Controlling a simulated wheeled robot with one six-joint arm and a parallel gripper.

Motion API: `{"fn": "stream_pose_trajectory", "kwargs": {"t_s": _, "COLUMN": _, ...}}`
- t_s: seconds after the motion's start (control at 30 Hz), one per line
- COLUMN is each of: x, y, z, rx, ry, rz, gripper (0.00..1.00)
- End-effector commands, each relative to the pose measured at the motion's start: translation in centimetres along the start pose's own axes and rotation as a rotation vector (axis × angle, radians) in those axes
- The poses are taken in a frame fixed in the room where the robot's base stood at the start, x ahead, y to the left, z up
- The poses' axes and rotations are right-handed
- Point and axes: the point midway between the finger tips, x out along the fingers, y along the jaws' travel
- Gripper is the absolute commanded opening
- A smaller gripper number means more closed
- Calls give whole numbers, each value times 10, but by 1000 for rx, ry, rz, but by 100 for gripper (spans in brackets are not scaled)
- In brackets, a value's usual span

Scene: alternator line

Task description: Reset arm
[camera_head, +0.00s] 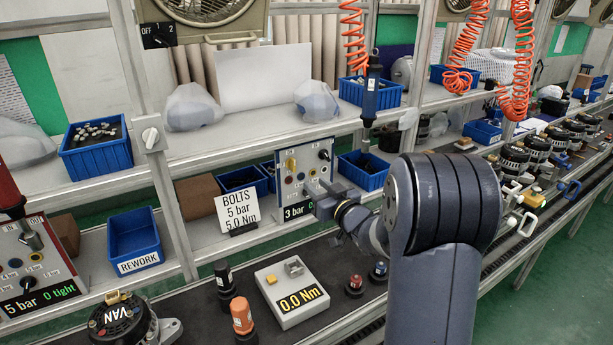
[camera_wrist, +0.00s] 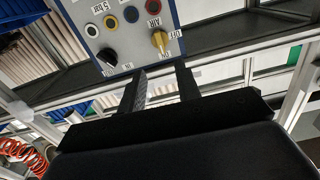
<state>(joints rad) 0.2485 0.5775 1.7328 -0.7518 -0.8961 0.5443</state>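My arm reaches from the right in the head view. My gripper (camera_head: 322,197) is in front of the lower part of a control panel (camera_head: 292,168) with a "3 bar" display, which it partly covers. In the wrist view my gripper (camera_wrist: 161,74) has its two dark fingers apart with nothing between them. The panel's face (camera_wrist: 126,20) is just beyond the fingertips in that view, with a yellow knob (camera_wrist: 160,39), a black knob (camera_wrist: 107,56) and several round buttons. Whether a finger touches the panel cannot be told.
A "BOLTS 5 bar 5.0 Nm" sign (camera_head: 238,209) stands left of the panel. A blue REWORK bin (camera_head: 134,238) is at left.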

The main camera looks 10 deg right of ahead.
Motion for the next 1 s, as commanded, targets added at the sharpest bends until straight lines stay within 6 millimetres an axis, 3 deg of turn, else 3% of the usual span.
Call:
{"fn": "stream_pose_trajectory", "kwargs": {"t_s": 0.17, "x": 16, "y": 0, "z": -1, "rx": 1, "ry": 0, "rz": -2, "gripper": 32}}
{"fn": "stream_pose_trajectory", "kwargs": {"t_s": 0.6, "x": 88, "y": -1, "z": -1, "rx": 0, "ry": 0, "rz": -2, "gripper": 32}}
{"fn": "stream_pose_trajectory", "kwargs": {"t_s": 0.8, "x": 104, "y": 0, "z": -1, "rx": 0, "ry": 0, "rz": 0, "gripper": 32}}
{"fn": "stream_pose_trajectory", "kwargs": {"t_s": 1.0, "x": 107, "y": 0, "z": 0, "rx": -4, "ry": 0, "rz": 0, "gripper": 32}}
